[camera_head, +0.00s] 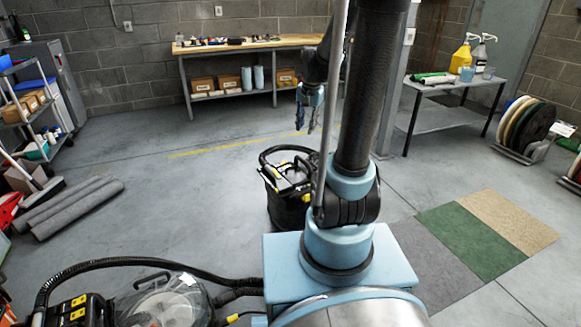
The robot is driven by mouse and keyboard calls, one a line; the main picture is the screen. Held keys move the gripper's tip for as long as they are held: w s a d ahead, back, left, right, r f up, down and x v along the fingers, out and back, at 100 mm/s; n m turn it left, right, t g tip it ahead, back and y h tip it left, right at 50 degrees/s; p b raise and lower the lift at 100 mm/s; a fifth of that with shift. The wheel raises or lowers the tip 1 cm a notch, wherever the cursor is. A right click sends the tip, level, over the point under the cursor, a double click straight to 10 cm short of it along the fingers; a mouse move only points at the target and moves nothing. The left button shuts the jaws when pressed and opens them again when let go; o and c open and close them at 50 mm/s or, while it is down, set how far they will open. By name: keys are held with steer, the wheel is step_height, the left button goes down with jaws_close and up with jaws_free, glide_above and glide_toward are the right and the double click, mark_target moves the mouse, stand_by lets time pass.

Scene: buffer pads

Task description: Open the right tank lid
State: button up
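A black machine (292,212) with yellow parts and a looped handle stands on the floor just past my arm, partly hidden by it. A second machine at the bottom left has a clear rounded cover (160,306), a black hose and a black block with yellow marks. It is cut off by the picture edge. I cannot tell which part is the right tank lid, or whether a lid is open. My gripper (307,127) hangs pointing down beyond the black machine, well above the floor. Its fingers look apart, with nothing between them.
A wooden-topped bench (250,43) stands at the back wall. A side table (455,84) with bottles and a rack of round pads (527,124) are at the right. Floor mats (472,241) lie right of my base. Rolled mats (72,207) lie left. The middle left floor is clear.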

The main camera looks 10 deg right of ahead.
steer(key=w+f+m, duration=0.2)
steer(key=w+f, duration=0.2)
steer(key=w, duration=0.3)
steer(key=w+f+m, duration=0.2)
steer(key=w+f, duration=0.1)
steer(key=w, duration=0.4)
steer(key=m, duration=0.3)
glide_toward(291, 167)
steer(key=f, duration=0.2)
steer(key=w+f, duration=0.1)
steer(key=f, duration=0.4)
steer(key=shift+w+a+f, duration=0.25)
steer(key=shift+w+f, duration=0.05)
steer(key=shift+w, duration=0.05)
jaws_close()
